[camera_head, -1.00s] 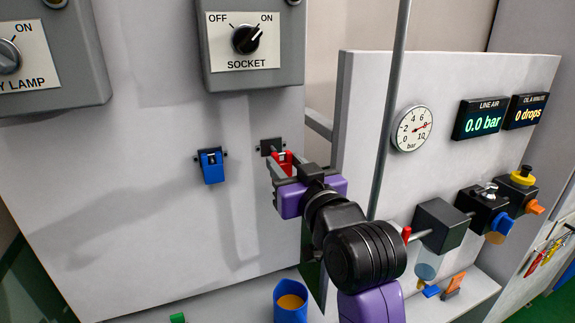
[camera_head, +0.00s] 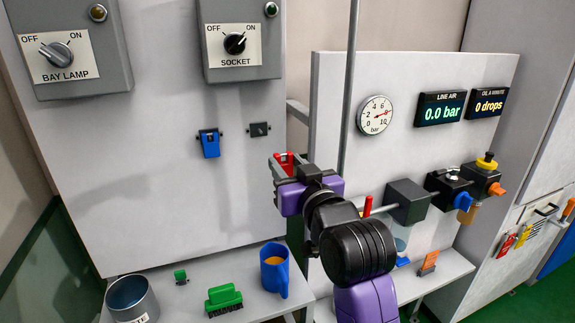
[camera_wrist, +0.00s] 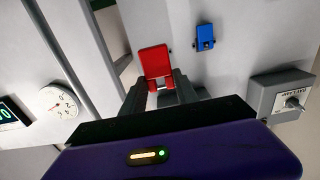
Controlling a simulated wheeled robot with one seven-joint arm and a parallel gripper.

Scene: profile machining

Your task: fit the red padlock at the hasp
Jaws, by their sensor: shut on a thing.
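The red padlock (camera_head: 287,160) is held between the fingers of my gripper (camera_head: 284,168), in front of the grey panel. In the wrist view the red padlock (camera_wrist: 154,62) stands out past the two dark fingertips, which close on its lower part. A small black plate fitting (camera_head: 259,129), which looks like the hasp, is on the panel up and left of the padlock. The padlock is apart from it. The fitting is not clear in the wrist view. A blue padlock (camera_head: 210,146) hangs on a similar black fitting to the left.
A grey socket switch box (camera_head: 240,40) is above the fitting. A thin grey pole (camera_head: 349,90) rises close to the right of my gripper. Below are a blue mug (camera_head: 276,272), a green brush (camera_head: 223,299) and a metal bin (camera_head: 131,301). Black valve units (camera_head: 407,201) stand right.

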